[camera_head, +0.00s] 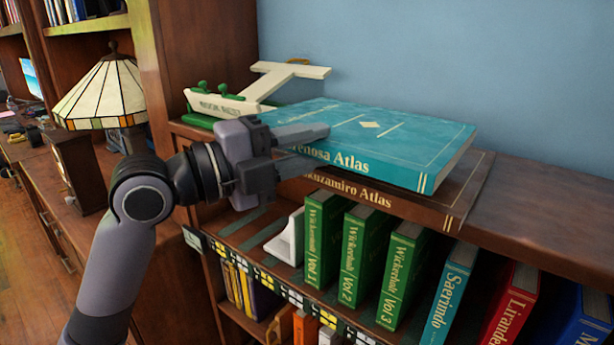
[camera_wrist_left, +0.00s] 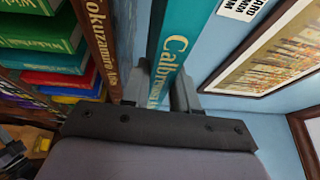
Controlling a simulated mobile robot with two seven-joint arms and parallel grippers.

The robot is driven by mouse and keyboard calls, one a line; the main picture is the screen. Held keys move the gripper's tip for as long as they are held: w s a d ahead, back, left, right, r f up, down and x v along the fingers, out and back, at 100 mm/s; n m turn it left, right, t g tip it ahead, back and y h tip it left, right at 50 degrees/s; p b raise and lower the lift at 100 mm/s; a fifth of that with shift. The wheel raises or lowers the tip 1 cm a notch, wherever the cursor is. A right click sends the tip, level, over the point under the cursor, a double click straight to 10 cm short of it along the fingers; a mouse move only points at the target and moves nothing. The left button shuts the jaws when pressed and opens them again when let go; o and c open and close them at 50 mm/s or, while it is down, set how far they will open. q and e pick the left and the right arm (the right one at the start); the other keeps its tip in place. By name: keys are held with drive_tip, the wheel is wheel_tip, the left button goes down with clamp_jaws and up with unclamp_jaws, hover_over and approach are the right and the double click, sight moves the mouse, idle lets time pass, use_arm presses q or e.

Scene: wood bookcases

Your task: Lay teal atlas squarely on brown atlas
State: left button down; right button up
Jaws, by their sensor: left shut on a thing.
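The teal atlas (camera_head: 385,137) lies flat-side up over the brown atlas (camera_head: 462,184), which rests on top of the bookcase. My left gripper (camera_head: 308,148) is shut on the teal atlas near its left end, one finger above and one below. In the left wrist view a gap shows between the teal spine (camera_wrist_left: 180,45) and the brown spine (camera_wrist_left: 101,50), with the lower finger on that side. A strip of brown cover shows at the right of the teal atlas. Whether their far edges line up is hidden.
A lamp (camera_head: 105,95) is at the left. Green volumes (camera_head: 362,255) and other books fill the shelf below. The bookcase top (camera_head: 545,235) is bare to the right. A framed picture (camera_wrist_left: 270,50) hangs on the wall.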

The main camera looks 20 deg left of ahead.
use_arm(q)
drive_tip(key=shift+f, duration=1.8)
drive_tip(key=c, duration=0.9)
unclamp_jaws()
drive_tip(key=shift+f, duration=0.2)
drive_tip(key=shift+o, duration=0.2)
drive_tip(key=shift+s+a, duration=0.1)
drive_tip(key=shift+s, duration=0.05)
drive_tip(key=b+v, duration=0.4)
drive_tip(key=v, duration=0.7)
drive_tip(key=shift+s+a, duration=0.25)
drive_tip(key=shift+s, duration=0.05)
